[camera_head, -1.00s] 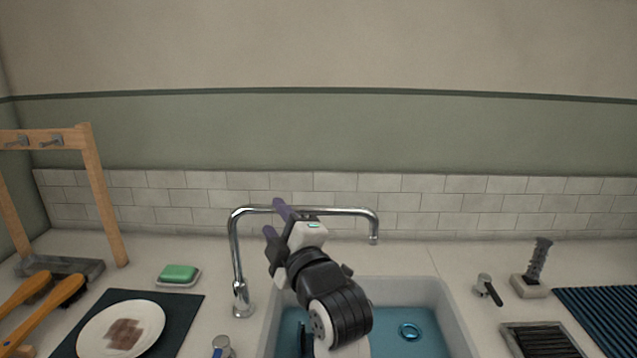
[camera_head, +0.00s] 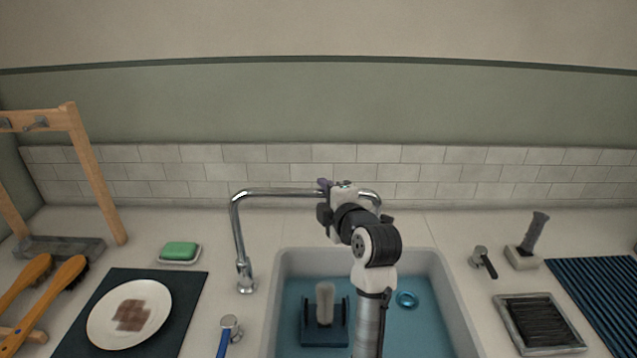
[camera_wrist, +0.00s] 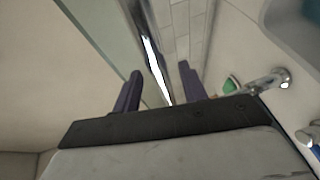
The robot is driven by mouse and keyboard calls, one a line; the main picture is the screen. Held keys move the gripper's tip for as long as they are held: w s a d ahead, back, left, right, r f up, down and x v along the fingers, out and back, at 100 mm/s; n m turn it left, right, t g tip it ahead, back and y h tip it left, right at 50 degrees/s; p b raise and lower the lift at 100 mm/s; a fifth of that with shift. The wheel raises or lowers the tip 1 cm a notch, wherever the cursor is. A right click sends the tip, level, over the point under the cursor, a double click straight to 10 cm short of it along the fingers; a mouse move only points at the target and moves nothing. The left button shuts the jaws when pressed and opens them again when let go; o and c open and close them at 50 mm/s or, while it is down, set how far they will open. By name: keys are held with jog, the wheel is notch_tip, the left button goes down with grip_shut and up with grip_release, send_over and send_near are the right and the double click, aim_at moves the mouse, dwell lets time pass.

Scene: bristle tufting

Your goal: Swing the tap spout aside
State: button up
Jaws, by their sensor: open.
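The chrome tap (camera_head: 240,240) rises from the counter at the sink's left rear corner. Its long spout (camera_head: 280,192) runs level to the right over the back of the sink, and its bent tip shows just past my wrist. My gripper (camera_head: 325,188) is at the spout's right half, with its purple fingers apart. In the wrist view, the spout (camera_wrist: 152,50) passes between the two spread fingers of my gripper (camera_wrist: 158,85). I cannot tell whether either finger touches it. The tap's base (camera_wrist: 272,82) shows to the right there. My wrist hides part of the spout near its tip.
The sink (camera_head: 435,290) below holds a dark holder (camera_head: 312,332) with a grey upright piece and a blue ring (camera_head: 406,299). A soap dish (camera_head: 180,262), a plate (camera_head: 103,330) and a wooden rack (camera_head: 92,170) stand left. The tiled wall (camera_head: 280,172) is close behind the spout.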

jog(key=shift+p+x, duration=0.5)
jog(key=shift+x, duration=1.5)
grip_shut()
